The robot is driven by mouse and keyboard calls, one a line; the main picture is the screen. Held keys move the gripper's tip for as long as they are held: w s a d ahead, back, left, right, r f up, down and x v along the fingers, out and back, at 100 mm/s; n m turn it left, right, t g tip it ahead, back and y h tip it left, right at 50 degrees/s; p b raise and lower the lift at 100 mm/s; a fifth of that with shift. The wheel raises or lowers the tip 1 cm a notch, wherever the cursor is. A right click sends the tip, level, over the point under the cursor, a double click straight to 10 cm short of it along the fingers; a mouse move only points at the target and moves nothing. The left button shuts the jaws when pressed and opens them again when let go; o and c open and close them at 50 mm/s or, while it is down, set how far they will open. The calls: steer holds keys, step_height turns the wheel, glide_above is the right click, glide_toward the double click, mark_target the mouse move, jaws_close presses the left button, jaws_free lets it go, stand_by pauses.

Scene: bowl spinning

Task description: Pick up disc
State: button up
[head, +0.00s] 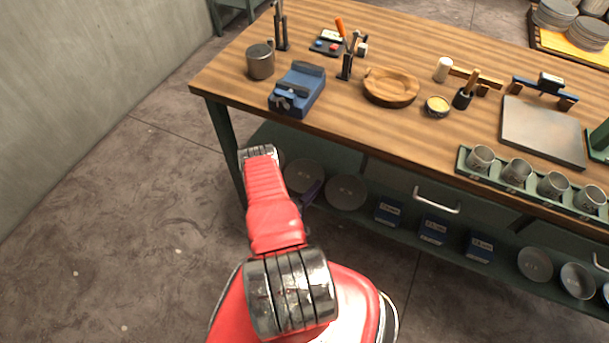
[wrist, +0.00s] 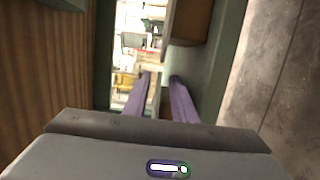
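Several round grey discs show in the head view. One disc (head: 346,192) lies on the lower shelf under the bench, and another disc (head: 304,176) lies to its left, partly hidden by my arm. More discs (head: 535,264) lie at the right end of the shelf. Stacks of grey discs (head: 555,13) also stand at the top right. I see no disc in the wrist view.
The wooden bench top (head: 400,130) overhangs the lower shelf. A green leg (head: 222,135) stands at the bench's left end. Blue boxes (head: 433,230) stand on the shelf. A blue vise (head: 298,90) and cups (head: 516,171) are on top. The floor to the left is clear.

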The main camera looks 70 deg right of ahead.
steer(key=shift+x, duration=1.75)
steer(key=shift+c, duration=0.4)
jaws_close()
